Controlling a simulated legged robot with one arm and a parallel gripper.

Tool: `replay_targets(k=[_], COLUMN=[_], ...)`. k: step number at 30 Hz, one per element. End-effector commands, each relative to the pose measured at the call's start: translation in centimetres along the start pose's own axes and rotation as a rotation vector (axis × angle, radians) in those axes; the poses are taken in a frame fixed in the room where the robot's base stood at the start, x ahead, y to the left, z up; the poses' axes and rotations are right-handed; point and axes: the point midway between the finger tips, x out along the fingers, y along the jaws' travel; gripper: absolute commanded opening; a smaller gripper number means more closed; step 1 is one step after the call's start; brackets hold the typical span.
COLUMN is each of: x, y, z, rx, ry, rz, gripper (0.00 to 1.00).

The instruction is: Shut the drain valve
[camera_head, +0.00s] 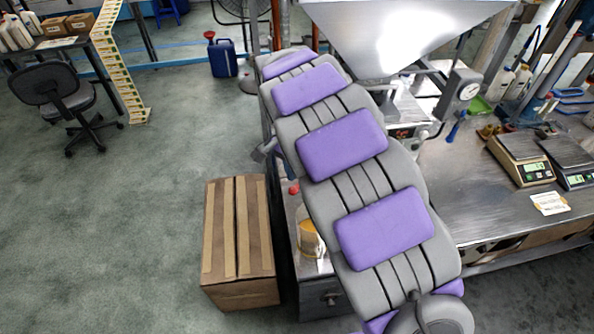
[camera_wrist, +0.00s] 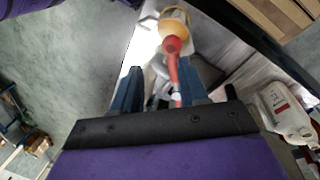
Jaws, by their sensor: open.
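The drain valve's red handle (camera_wrist: 174,62) shows in the wrist view, a long lever with a rounded end. It lies in line with the gap between my fingers, nearer the right finger. My gripper (camera_wrist: 158,80) is open, its two blue fingers apart on either side of the lever; I cannot tell whether either touches it. A container of yellow liquid (camera_wrist: 174,22) is just beyond the red end. In the head view a small red knob (camera_head: 293,188) shows left of my arm, above the yellow container (camera_head: 309,240). My arm hides the gripper and most of the valve there.
A cardboard box (camera_head: 238,245) stands on the floor left of the machine. A metal hopper (camera_head: 395,35) and a steel table (camera_head: 500,205) with scales (camera_head: 522,160) are at the right. A white bottle (camera_wrist: 287,112) is right of the gripper. Open floor lies left.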

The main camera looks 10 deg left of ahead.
Motion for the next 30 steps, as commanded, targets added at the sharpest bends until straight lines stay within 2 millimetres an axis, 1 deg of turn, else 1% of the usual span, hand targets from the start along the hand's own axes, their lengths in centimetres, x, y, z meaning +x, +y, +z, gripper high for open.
replay_targets(k=[5,24,30], x=[0.1,0.9,1.1], y=[1.8,10.1,11.5], z=[0.9,6.2,7.0], rx=[0.0,0.001,0.0], ry=[0.002,-0.001,0.001], rz=[-0.001,0.0,-0.001], gripper=[0.43,0.43,0.43])
